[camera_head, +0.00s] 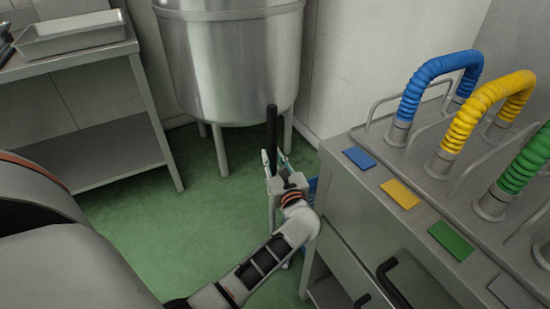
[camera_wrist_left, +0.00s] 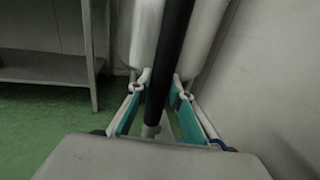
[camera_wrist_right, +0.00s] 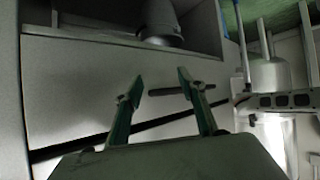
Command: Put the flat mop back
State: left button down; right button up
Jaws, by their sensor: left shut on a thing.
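The flat mop's dark handle (camera_head: 271,125) stands roughly upright in the head view, in front of the steel tank and left of the counter. My left gripper (camera_head: 272,160) is shut on it. In the left wrist view, the black handle (camera_wrist_left: 170,50) runs between the teal-padded fingers of the left gripper (camera_wrist_left: 160,88). The mop's lower part is mostly hidden behind my gripper and arm. My right gripper (camera_wrist_right: 156,84) shows only in its own wrist view. Its fingers are apart, with nothing held between them, facing a grey cabinet front.
The steel tank (camera_head: 232,60) stands on legs at the back. A steel table (camera_head: 75,66) is at the left. The counter at the right carries blue (camera_head: 440,72), yellow (camera_head: 485,105) and green (camera_head: 525,162) hoses and matching colour plates. Green floor (camera_head: 150,230) is clear between.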

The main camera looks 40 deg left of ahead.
pick_arm(q)
jog(key=shift+r, duration=0.25)
jog(key=shift+f, duration=0.25)
jog(key=c, duration=1.9)
grip_release()
jog(key=shift+o, duration=0.3)
pick_arm(e)
jog(key=shift+w+a+r, duration=0.1)
jog(key=shift+w+r, duration=0.1)
jog(key=shift+r, duration=0.05)
pick_arm(q)
jog(key=shift+r, duration=0.1)
